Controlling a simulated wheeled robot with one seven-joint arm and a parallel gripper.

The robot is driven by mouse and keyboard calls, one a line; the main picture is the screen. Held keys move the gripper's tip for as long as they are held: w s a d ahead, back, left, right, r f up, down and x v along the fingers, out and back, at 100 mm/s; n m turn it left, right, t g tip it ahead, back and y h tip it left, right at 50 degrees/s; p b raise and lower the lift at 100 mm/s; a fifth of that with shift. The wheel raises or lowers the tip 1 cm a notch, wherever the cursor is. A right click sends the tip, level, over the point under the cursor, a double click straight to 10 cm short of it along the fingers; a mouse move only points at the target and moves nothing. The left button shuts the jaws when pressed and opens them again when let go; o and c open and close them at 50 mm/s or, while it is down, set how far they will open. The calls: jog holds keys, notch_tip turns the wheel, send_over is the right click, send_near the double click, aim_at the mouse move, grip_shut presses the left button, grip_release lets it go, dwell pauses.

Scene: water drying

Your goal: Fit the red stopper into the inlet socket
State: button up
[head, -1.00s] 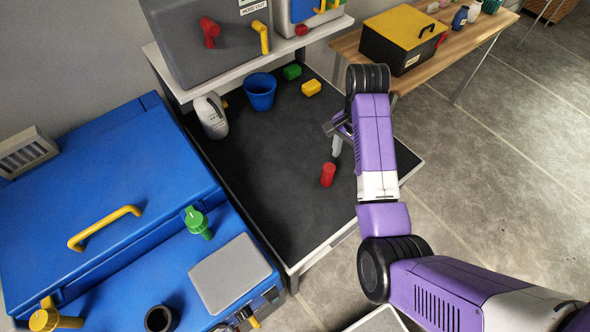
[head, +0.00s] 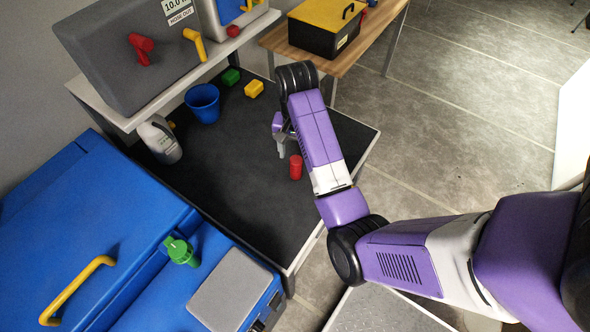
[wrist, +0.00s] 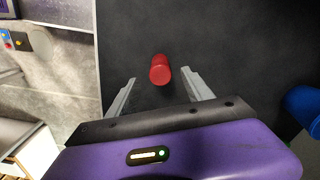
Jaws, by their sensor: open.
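The red stopper (head: 296,167) is a small red cylinder standing on the black top of the low table (head: 232,205), near its right side. In the wrist view the red stopper (wrist: 160,70) lies between the two grey fingers, towards their tips, with dark surface showing on both sides. My gripper (head: 282,148) is open and empty, next to the stopper in the head view; it also shows in the wrist view (wrist: 159,78). My forearm partly hides it in the head view. I cannot make out the inlet socket in the current views.
A blue cup (head: 203,103), white bottle (head: 160,140), green block (head: 230,77) and yellow block (head: 254,89) stand at the table's back. A blue machine (head: 110,215) with a green valve (head: 180,251) is at left. The table's middle is clear.

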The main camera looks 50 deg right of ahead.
aim_at(296, 160)
jog(key=shift+f+p, duration=0.35)
jog(key=shift+f, duration=2.05)
grip_shut()
jog(key=shift+r, duration=0.1)
